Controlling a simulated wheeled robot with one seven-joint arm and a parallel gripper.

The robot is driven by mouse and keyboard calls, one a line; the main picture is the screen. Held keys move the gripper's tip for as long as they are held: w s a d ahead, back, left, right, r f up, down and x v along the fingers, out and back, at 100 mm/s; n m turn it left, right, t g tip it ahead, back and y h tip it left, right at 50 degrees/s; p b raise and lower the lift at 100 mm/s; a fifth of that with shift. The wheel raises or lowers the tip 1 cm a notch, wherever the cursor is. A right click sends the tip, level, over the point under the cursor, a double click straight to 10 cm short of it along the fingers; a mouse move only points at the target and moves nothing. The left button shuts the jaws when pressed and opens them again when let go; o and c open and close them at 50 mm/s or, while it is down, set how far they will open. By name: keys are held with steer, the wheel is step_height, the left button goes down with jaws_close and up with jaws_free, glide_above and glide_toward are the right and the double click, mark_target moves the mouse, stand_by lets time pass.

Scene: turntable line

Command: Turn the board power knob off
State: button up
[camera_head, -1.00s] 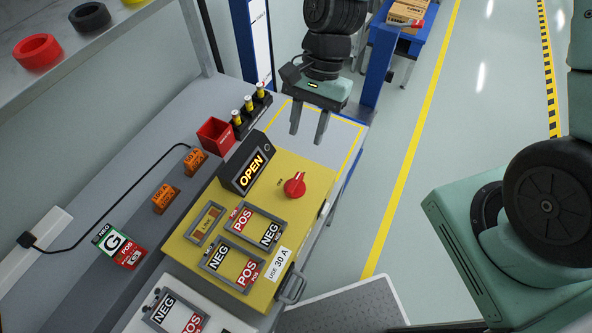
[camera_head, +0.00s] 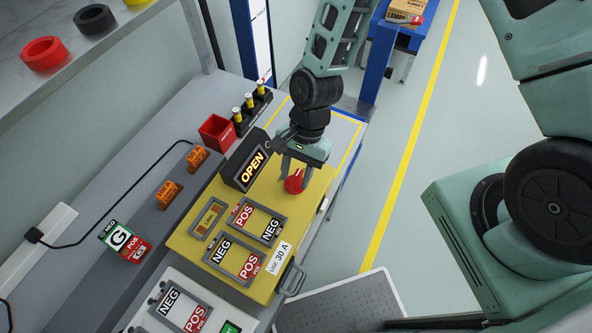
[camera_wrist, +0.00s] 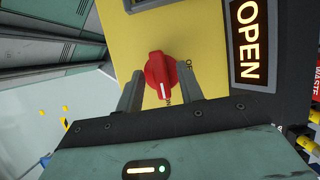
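The red power knob (camera_head: 294,182) sits on the yellow board (camera_head: 189,239). It shows clearly in the wrist view (camera_wrist: 160,76), its white pointer line aimed toward my gripper, with partly hidden lettering beside it. My gripper (camera_head: 297,175) is over the knob, and in the wrist view (camera_wrist: 160,88) its two fingers stand apart on either side of it. Small gaps seem to show between fingers and knob, so it looks open around the knob. The board's display (camera_head: 245,171) reads OPEN; it also shows in the wrist view (camera_wrist: 249,42).
A red bin (camera_head: 216,132) and a rack of small yellow-topped cylinders (camera_head: 250,108) stand behind the display. Framed NEG and POS slots (camera_head: 235,260) lie on the board's near part. Orange blocks (camera_head: 168,194) lie on the bench to the left. A floor aisle is clear at right.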

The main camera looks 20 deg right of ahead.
jaws_close()
steer(key=shift+n, duration=0.3)
steer(key=n, duration=0.1)
steer(key=n+h, duration=0.1)
steer(key=n, duration=0.1)
steer(key=shift+w+a+n+g+b, duration=0.15)
steer(key=shift+n+g+b, duration=0.15)
steer(key=shift+g, duration=0.1)
steer(key=n+h+b, duration=0.1)
steer(key=n+h, duration=0.1)
steer(key=n, duration=0.2)
steer(key=shift+a+n, duration=0.1)
steer(key=shift+n, duration=0.2)
steer(key=n+h+b, duration=0.1)
steer(key=n, duration=0.3)
steer(key=shift+a+h, duration=0.1)
steer(key=shift+h, duration=0.3)
steer(key=n, duration=0.2)
steer(key=n+h+b, duration=0.1)
steer(key=n, duration=0.2)
steer(key=shift+a+t+h, duration=0.1)
steer(key=shift+t+h, duration=0.2)
steer(key=shift+t, duration=0.1)
